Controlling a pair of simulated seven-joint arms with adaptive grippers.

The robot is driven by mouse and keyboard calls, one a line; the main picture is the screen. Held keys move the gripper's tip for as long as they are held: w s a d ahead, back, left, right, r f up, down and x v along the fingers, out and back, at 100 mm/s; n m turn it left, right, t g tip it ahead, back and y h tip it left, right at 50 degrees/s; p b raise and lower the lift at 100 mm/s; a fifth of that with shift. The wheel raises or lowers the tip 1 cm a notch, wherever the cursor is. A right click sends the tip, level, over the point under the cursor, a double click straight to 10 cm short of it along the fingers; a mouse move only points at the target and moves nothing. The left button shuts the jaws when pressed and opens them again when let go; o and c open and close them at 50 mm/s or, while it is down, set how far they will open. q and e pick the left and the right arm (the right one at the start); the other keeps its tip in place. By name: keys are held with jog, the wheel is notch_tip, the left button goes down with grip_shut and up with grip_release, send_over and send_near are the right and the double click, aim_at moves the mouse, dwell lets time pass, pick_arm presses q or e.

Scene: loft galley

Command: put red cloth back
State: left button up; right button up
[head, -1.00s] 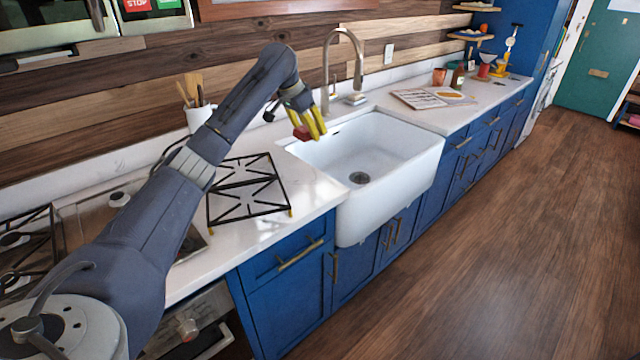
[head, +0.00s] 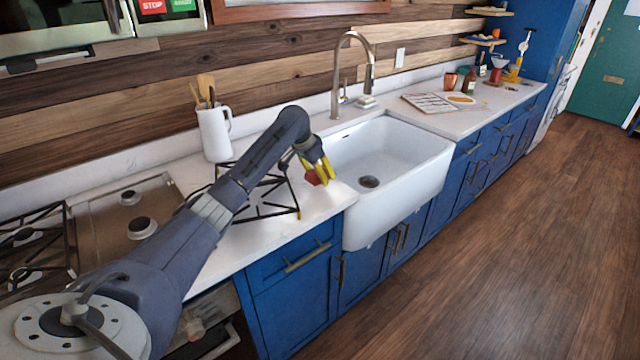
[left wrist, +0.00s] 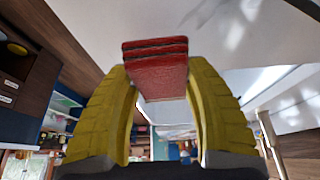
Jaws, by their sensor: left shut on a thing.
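The red cloth (left wrist: 157,66) is a folded, layered bundle between the yellow fingers of my left gripper (left wrist: 160,95) in the left wrist view. In the head view my left gripper (head: 322,171) is shut on the cloth (head: 312,178), of which only a small red part shows. It is held near the left front corner of the white sink (head: 415,185), beside the stove grate; how high above the counter I cannot tell. My right gripper is not in view.
A black stove grate (head: 264,203) lies on the white counter under my left arm. A white pitcher with wooden utensils (head: 214,134) stands behind it. A tall faucet (head: 336,80) rises behind the sink. An open magazine (head: 431,103) and small items lie right of the sink.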

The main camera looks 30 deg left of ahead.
aim_at(320, 188)
pick_arm(q)
jog(key=shift+f, duration=2)
jog(key=shift+f, duration=0.15)
jog(key=o, duration=1)
jog(key=v, duration=1.2)
